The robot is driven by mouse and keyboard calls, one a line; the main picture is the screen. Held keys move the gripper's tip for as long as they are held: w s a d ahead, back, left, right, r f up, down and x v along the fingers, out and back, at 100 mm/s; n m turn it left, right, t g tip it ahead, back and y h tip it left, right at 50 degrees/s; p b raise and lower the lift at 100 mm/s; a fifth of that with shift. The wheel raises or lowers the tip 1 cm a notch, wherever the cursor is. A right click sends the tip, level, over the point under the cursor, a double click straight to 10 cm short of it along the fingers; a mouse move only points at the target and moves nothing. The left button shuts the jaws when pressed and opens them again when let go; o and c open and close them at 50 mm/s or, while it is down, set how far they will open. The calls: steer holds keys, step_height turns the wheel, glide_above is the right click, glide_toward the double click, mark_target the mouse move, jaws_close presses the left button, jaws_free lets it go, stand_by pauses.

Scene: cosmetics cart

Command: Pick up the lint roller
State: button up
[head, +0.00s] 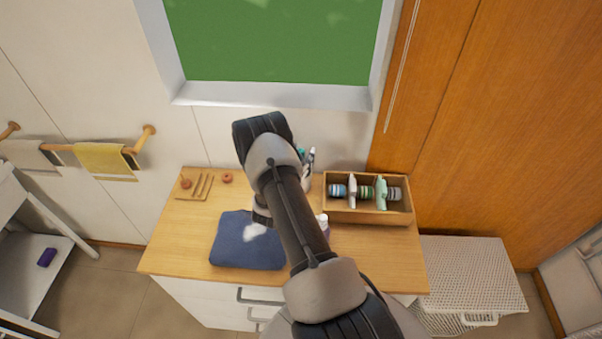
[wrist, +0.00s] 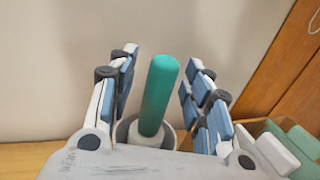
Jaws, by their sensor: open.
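A teal-green cylinder (wrist: 161,92) stands nearly upright in a round white cup (wrist: 126,127). It may be the lint roller's handle; its lower end is hidden in the cup, so I cannot be sure. My gripper (wrist: 160,75) is open, with one blue-padded finger on each side of the cylinder. A visible gap lies on both sides and nothing is gripped. In the head view my arm covers the gripper and part of the cup (head: 306,181), where slim items stand at the back of the wooden top.
A wooden box (head: 368,216) to the right of the cup holds striped rolls and white and green items. A folded blue cloth (head: 232,247) lies on the wooden cart top (head: 180,255). A small wooden rack (head: 200,187) stands at left. The wall is close behind.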

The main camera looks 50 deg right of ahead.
jaws_close()
stand_by(0.6)
steer(key=shift+r, duration=0.1)
